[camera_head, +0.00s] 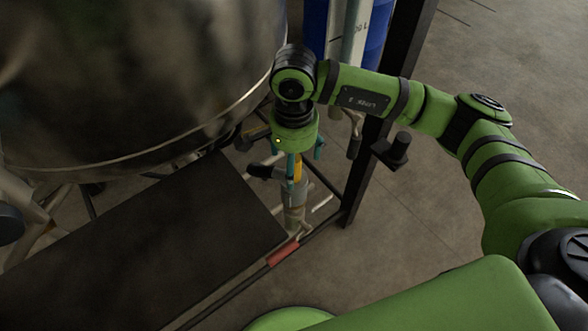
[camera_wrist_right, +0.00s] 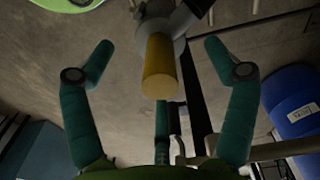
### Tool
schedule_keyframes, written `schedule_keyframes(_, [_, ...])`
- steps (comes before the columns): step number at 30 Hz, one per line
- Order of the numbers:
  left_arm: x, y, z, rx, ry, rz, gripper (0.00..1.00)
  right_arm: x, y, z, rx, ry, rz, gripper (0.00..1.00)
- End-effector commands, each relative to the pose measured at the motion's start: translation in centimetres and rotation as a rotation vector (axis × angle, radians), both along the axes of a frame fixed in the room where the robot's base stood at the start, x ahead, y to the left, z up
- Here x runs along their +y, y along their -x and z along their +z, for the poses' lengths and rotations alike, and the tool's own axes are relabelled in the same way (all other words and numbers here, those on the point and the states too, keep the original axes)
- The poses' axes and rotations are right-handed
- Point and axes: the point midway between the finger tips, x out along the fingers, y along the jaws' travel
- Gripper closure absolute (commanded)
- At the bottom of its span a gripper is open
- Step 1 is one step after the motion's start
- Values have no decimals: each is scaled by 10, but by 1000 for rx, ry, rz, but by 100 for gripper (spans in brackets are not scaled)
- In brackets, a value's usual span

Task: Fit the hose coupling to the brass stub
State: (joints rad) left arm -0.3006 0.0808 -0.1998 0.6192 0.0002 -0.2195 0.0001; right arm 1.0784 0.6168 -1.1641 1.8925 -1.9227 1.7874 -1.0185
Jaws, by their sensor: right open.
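The brass stub (camera_head: 298,169) is a yellow-gold cylinder on top of a grey pipe fitting (camera_head: 294,213), beyond the front corner of the dark platform. My right gripper (camera_head: 300,155) points down over it, with teal fingers spread. In the right wrist view the brass stub (camera_wrist_right: 160,68) lies between the spread fingers of the open gripper (camera_wrist_right: 158,48), with clear gaps to the two side fingers; no grip on it shows. I cannot make out the hose coupling for certain in either view. My left gripper is not in view.
A large shiny metal vessel (camera_head: 130,75) fills the upper left. A dark flat platform (camera_head: 150,240) lies below it. A bar with a red sleeve (camera_head: 283,253) runs along its front edge. A dark post (camera_head: 375,150) and blue drum (camera_head: 377,32) stand behind my right arm.

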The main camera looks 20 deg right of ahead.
Motion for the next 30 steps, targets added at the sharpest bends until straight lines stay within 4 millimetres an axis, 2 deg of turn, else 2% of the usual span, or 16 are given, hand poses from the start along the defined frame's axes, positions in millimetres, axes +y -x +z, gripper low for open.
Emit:
schedule_keyframes(1, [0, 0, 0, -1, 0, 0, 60, 0, -1, 13, -6, 0, 1, 14])
schedule_keyframes(6, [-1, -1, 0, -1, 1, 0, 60, 0, -1, 45, -4, -1, 1, 14])
schedule_keyframes(12, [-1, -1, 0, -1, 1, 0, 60, 0, 0, 65, -1, 0, -1, 14])
schedule_keyframes(30, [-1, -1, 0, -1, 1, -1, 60, 0, 0, 68, 0, 0, 0, 14])
